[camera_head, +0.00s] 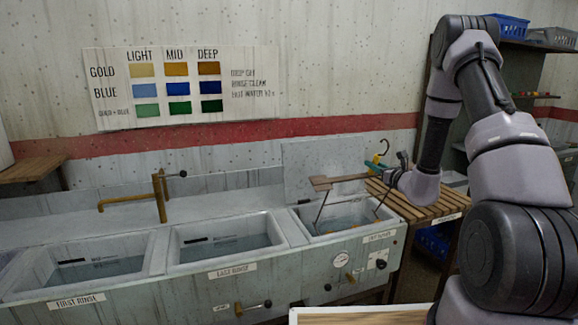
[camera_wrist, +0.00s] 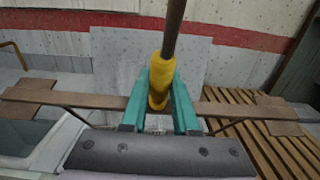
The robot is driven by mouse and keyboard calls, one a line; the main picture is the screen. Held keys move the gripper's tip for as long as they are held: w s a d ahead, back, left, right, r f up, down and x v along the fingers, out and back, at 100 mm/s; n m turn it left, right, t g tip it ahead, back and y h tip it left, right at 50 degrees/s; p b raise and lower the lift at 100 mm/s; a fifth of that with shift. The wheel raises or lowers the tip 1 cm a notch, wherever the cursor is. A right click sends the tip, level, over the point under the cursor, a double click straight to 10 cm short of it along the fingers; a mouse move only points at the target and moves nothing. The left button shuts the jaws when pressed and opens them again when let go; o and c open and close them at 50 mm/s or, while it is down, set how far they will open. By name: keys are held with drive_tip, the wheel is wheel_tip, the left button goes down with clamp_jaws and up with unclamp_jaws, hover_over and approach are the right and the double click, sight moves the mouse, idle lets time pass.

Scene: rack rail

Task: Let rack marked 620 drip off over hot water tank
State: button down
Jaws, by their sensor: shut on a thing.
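My gripper (camera_head: 378,167) is shut on the yellow grip (camera_wrist: 160,82) of a rack, with its teal fingers on both sides of the grip. The rack's brown crossbar (camera_head: 345,179) is roughly level above the hot water tank (camera_head: 397,232), and it also spans the wrist view (camera_wrist: 60,97). Thin legs slant down from the bar toward the tank's opening. Their lower ends and whether they touch water are unclear. Small orange shapes show low in the opening. A hook (camera_head: 384,147) tops the rack. No number 620 is readable.
The last rinse basin (camera_head: 279,226) and first rinse basin (camera_head: 147,247) hold water to the left, with a brass tap (camera_head: 160,195) behind. A raised lid panel (camera_head: 322,165) stands behind the tank. A slatted wooden stand (camera_head: 420,207) adjoins its right.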

drive_tip(key=shift+r, duration=0.1)
drive_tip(key=shift+a+r+g, duration=0.1)
drive_tip(key=shift+a+g, duration=0.05)
drive_tip(key=shift+g, duration=0.55)
drive_tip(key=shift+g+h, duration=0.6)
drive_tip(key=shift+g, duration=0.4)
drive_tip(key=shift+f+g, duration=0.2)
drive_tip(key=shift+g, duration=0.1)
drive_tip(key=shift+r, duration=0.1)
